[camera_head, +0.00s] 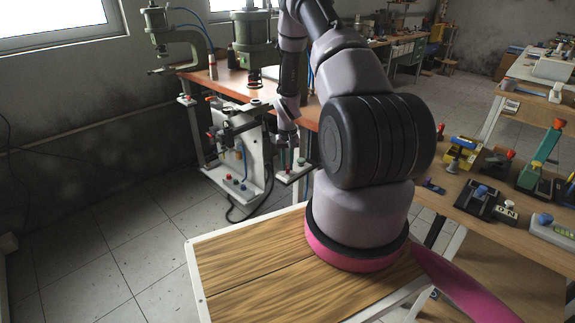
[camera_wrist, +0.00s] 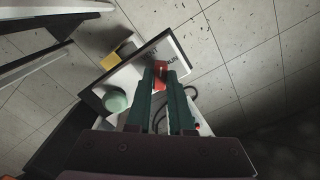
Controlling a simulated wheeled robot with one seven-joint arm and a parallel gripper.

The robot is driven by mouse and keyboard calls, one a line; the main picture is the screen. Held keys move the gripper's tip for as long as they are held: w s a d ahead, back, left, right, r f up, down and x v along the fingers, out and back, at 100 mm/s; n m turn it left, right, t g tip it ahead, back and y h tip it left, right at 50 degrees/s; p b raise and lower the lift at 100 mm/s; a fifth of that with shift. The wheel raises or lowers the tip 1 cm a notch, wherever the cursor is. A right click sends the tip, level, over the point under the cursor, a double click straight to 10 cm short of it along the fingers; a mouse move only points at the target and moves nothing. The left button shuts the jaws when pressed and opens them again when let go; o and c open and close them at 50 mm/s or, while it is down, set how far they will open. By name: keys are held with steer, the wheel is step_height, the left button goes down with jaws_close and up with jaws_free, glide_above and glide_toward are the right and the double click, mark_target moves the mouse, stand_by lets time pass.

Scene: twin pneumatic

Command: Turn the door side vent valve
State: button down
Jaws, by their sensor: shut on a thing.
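My gripper (camera_wrist: 165,75) is shut on a small red part (camera_wrist: 160,72), which shows between its two dark green fingers in the wrist view. A pale green round knob (camera_wrist: 115,100) and a yellow part (camera_wrist: 124,48) are to the left of the fingers. In the head view my gripper (camera_head: 288,152) reaches down beside the press bench.
The pneumatic press bench (camera_head: 222,85) carries green presses, with fittings and hoses below its top. A low button panel (camera_head: 237,183) stands left of my gripper. A wooden-topped table (camera_head: 240,262) lies in front. Tiled floor (camera_head: 110,250) is free at left. A side bench (camera_head: 480,200) holds several clamps.

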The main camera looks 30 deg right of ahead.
mark_target(288, 167)
steer(key=n, duration=0.3)
steer(key=shift+n, duration=2.3)
steer(key=c, duration=0.8)
jaws_free()
step_height(288, 167, up, 11)
steer(key=shift+f, duration=0.1)
